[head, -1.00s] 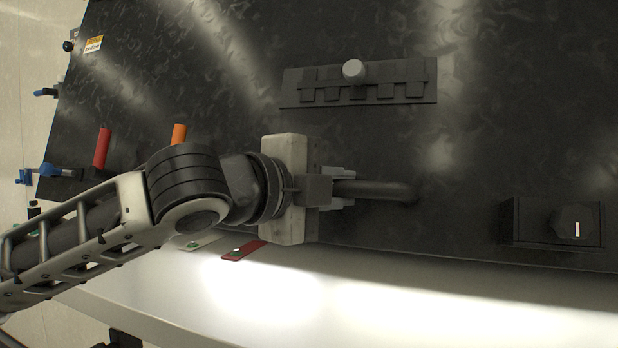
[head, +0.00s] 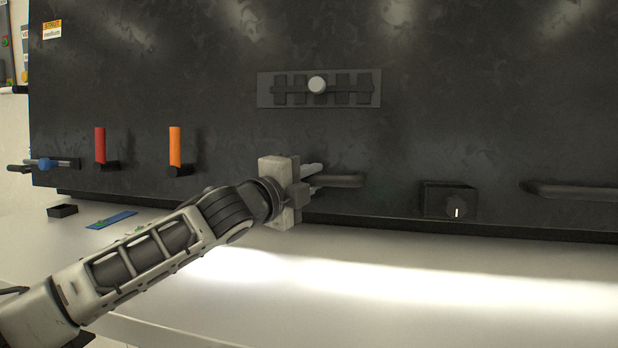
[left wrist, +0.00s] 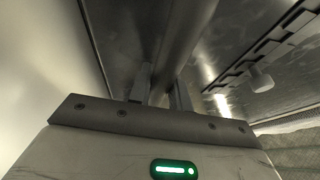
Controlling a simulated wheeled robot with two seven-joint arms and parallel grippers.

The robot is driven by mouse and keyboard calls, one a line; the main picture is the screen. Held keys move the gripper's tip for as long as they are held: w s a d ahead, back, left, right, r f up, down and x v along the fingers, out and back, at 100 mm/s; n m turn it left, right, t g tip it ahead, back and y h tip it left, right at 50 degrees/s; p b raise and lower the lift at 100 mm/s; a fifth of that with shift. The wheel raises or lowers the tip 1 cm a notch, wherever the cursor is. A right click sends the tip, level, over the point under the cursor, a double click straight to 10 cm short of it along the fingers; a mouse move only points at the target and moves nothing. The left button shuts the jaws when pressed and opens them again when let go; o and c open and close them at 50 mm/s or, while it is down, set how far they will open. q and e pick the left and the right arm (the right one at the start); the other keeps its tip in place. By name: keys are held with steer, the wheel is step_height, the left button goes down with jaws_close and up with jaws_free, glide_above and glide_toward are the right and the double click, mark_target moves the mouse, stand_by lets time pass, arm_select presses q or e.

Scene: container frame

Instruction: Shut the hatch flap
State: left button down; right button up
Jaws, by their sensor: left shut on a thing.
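The hatch flap looks like the large black panel (head: 440,130), which fills most of the head view. It stands close to upright, with its lower edge above the white surface. A dark strip shows below that edge, and I cannot tell whether the panel is fully shut. A dark bar handle (head: 343,181) sticks out low on the panel. My left gripper (head: 313,180) is shut on this handle. In the left wrist view the fingers (left wrist: 160,88) sit on either side of the bar (left wrist: 183,35). My right gripper is not in view.
The panel carries a red lever (head: 100,146), an orange lever (head: 175,147), a slotted slider with a pale knob (head: 317,85), a dial box (head: 449,200) and another bar handle (head: 575,190). The white surface (head: 420,290) in front is mostly clear; a blue strip (head: 111,220) lies left.

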arm_select(q)
steer(key=c, duration=1.3)
jaws_free()
steer(key=shift+s+r, duration=0.1)
steer(key=shift+r, duration=0.25)
steer(key=shift+c, duration=0.2)
steer(key=shift+o, duration=0.2)
steer(key=shift+f, duration=0.15)
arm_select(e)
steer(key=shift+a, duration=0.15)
arm_select(q)
steer(key=shift+a+f, duration=0.1)
steer(key=shift+f, duration=0.05)
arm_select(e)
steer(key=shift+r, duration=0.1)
arm_select(q)
steer(key=b+v, duration=0.4)
steer(key=v, duration=1.2)
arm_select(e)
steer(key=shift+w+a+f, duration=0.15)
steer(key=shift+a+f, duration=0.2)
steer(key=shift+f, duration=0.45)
